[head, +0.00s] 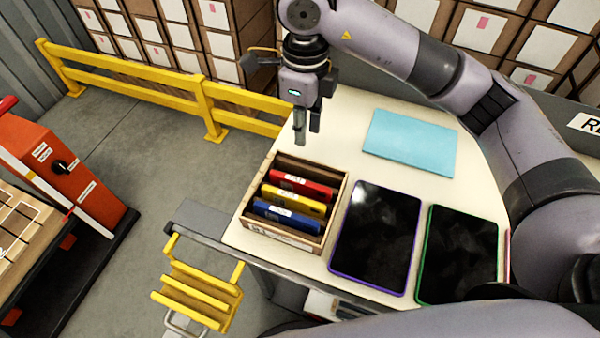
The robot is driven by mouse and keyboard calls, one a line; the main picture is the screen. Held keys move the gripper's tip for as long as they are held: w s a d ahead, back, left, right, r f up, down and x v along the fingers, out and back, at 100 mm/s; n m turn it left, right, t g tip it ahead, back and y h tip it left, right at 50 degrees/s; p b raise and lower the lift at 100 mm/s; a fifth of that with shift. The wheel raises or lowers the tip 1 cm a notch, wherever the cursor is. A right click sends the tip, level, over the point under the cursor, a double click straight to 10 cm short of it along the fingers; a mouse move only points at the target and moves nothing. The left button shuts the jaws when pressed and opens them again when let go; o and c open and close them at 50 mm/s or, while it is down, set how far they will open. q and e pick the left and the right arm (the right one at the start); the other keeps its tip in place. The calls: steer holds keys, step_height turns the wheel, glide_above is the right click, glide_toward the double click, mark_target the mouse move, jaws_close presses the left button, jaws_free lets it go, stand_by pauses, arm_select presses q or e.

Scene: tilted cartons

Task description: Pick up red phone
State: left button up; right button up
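The red phone (303,186) stands tilted in a small wooden crate (334,218) on the cream table. Its upper edge, with a white label, shows; its lower part is hidden in the crate. Behind it is a bare brown slot, and in front of it are a yellow phone (293,200) and a blue phone (286,217). My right gripper (307,134) points down above the table's back left edge, behind and above the crate. Its fingertips are apart with nothing between them, and it does not touch the red phone. My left gripper is not in view.
A light-blue folder-like slab (409,143) lies behind and right of the crate. A purple-edged tablet (376,238) and a green-edged tablet (458,254) lie to the crate's right. A yellow railing (150,80) and stacked cartons (215,40) stand behind.

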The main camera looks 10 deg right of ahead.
steer(key=p, duration=0.2)
glide_above(300, 181)
step_height(300, 181, down, 6)
steer(key=f, duration=0.4)
steer(key=shift+s+d+f+p, duration=0.1)
steer(key=shift+d+f+p, duration=0.25)
steer(key=shift+f, duration=0.5)
steer(key=shift+a+f+p, duration=0.15)
steer(key=shift+f+p, duration=0.15)
steer(key=shift+p, duration=0.1)
steer(key=f, duration=0.2)
steer(key=f+p, duration=0.1)
steer(key=shift+a+f, duration=0.2)
steer(key=shift+f, duration=0.45)
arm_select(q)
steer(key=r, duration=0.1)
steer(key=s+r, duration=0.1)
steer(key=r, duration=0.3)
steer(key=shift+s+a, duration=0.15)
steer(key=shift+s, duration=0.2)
arm_select(e)
steer(key=shift+f, duration=0.1)
steer(key=shift+c, duration=0.2)
jaws_close()
